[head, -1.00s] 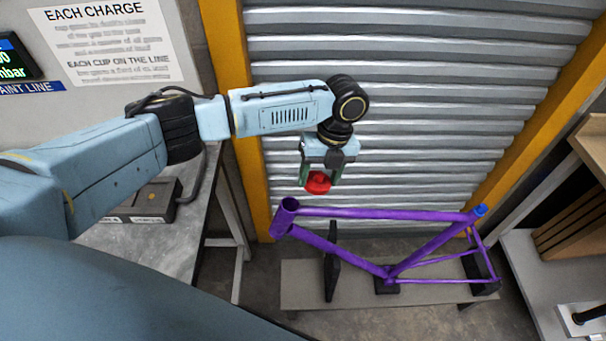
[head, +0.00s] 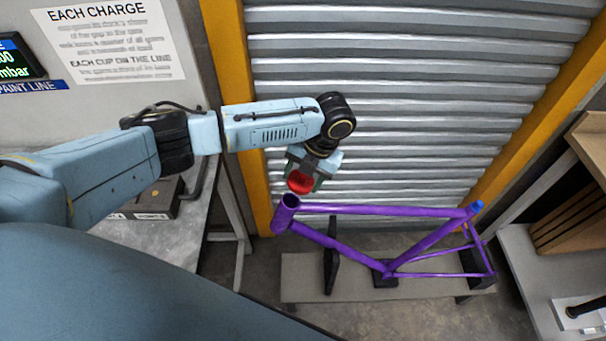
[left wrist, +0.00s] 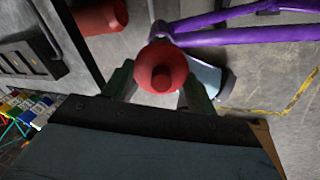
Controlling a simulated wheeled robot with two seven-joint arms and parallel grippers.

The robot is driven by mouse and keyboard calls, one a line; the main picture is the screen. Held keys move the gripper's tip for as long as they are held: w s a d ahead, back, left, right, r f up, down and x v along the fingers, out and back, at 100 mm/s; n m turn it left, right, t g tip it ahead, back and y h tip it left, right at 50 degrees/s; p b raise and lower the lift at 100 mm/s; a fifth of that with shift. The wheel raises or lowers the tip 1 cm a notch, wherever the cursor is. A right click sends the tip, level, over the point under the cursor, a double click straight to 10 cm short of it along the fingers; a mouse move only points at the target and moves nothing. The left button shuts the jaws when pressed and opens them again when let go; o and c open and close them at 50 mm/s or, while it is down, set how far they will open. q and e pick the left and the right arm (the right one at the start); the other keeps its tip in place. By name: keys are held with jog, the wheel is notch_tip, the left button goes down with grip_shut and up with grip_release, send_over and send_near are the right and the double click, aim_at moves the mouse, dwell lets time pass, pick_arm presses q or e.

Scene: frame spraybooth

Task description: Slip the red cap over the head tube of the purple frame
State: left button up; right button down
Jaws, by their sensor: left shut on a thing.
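The purple frame (head: 375,211) stands on a low bench in the head view, with its head tube (head: 286,210) at the left end, its dark open top facing up. My left gripper (head: 303,184) is shut on the red cap (head: 300,182), just above and slightly right of the head tube's top in the picture. In the left wrist view the red cap (left wrist: 162,72) sits between the green fingers, and the purple frame (left wrist: 240,36) passes beyond it. The cap hides part of the head tube there; cap and tube look apart. My right gripper is out of view.
The grey bench (head: 300,275) carries the frame on black supports. A blue cap (head: 477,205) sits on the frame's right end. A metal table with a dark box (head: 150,208) is at left, shelving at right. A ribbed shutter (head: 400,100) stands behind.

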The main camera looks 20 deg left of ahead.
aim_at(293, 205)
pick_arm(q)
jog(key=shift+b+x, duration=1.6)
jog(key=shift+x, duration=2.75)
jog(key=o, duration=1)
jog(key=shift+a+f, duration=0.1)
jog(key=v, duration=1.3)
jog(key=shift+r, duration=0.25)
jog(key=shift+s, duration=0.1)
